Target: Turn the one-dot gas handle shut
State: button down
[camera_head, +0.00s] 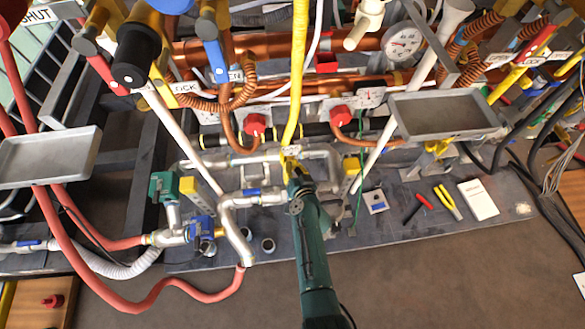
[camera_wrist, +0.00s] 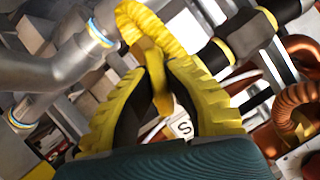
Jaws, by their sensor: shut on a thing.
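My gripper (camera_head: 292,168) reaches over the grey board to the foot of the yellow hose, between the silver pipes. In the wrist view my gripper (camera_wrist: 166,72) has its yellow fingers with dark pads closed on a flat yellow piece, which looks like the gas handle (camera_wrist: 154,66).
Silver pipes (camera_head: 258,200) and a blue valve (camera_head: 202,228) lie left of my arm. Red knobs (camera_head: 254,124) sit behind the gripper. Pliers (camera_head: 447,202) and a white card (camera_head: 478,199) lie on the board at right. Two grey trays (camera_head: 440,112) stand higher up. The floor in front is clear.

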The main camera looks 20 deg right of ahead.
aim_at(288, 145)
jog(key=shift+s+f+m+y+b, duration=0.1)
jog(key=shift+f+m+y+b, duration=0.2)
jog(key=shift+m+b, duration=0.45)
jog(key=shift+r+m+t+y, duration=0.15)
jog(key=shift+m+t+y, duration=0.35)
jog(key=shift+m, duration=0.45)
jog(key=c, duration=1.1)
grip_release()
jog(key=shift+o, duration=0.2)
jog(key=shift+r, duration=0.1)
jog(key=r, duration=0.9)
jog(key=shift+w+r, duration=0.2)
jog(key=shift+r, duration=0.15)
jog(key=shift+s+r, duration=0.15)
